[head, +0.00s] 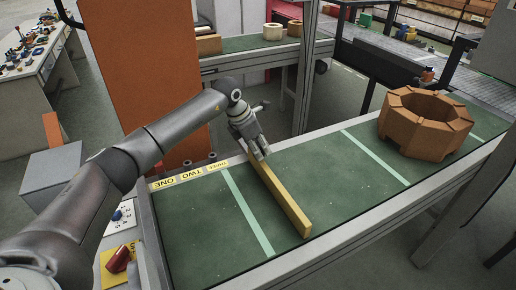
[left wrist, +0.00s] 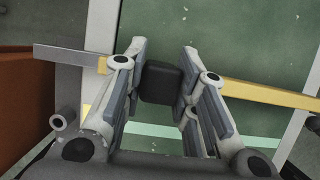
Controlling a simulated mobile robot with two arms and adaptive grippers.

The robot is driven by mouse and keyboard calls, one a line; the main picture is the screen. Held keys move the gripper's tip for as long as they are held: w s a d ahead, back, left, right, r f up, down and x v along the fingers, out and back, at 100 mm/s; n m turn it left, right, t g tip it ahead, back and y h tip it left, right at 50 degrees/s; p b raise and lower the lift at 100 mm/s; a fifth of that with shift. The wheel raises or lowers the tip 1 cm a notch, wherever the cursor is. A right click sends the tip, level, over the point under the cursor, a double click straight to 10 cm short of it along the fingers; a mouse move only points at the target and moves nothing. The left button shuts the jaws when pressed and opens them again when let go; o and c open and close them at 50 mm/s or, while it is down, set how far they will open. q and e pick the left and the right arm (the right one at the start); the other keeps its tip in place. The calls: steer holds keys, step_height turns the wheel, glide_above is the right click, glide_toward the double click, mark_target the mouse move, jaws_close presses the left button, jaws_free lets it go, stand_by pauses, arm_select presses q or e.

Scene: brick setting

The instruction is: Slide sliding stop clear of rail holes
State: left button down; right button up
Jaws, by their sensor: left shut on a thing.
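The sliding stop is a yellow bar (head: 285,200) lying across the green belt (head: 195,225), to the right of a pale green stripe. In the left wrist view the yellow bar (left wrist: 270,96) runs behind my fingers, with a black block (left wrist: 161,83) on it. My left gripper (head: 262,153) is at the bar's far end, its fingers shut on the black block; it also shows in the left wrist view (left wrist: 163,62). A grey metal strip (left wrist: 65,53) extends past the bar's left end. The rail holes cannot be made out. My right gripper is not in view.
A label strip (head: 190,175) reading ONE, TWO, THREE lies along the far rail, with short round posts (head: 187,163) beside it. A ring of brown bricks (head: 425,122) stands on the belt at right. A control panel with a red knob (head: 118,260) is at lower left.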

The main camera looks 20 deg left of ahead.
arm_select(q)
steer(key=c, duration=1.2)
jaws_free()
steer(key=shift+o, duration=0.2)
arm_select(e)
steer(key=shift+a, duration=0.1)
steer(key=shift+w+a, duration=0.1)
arm_select(q)
steer(key=v, duration=1.2)
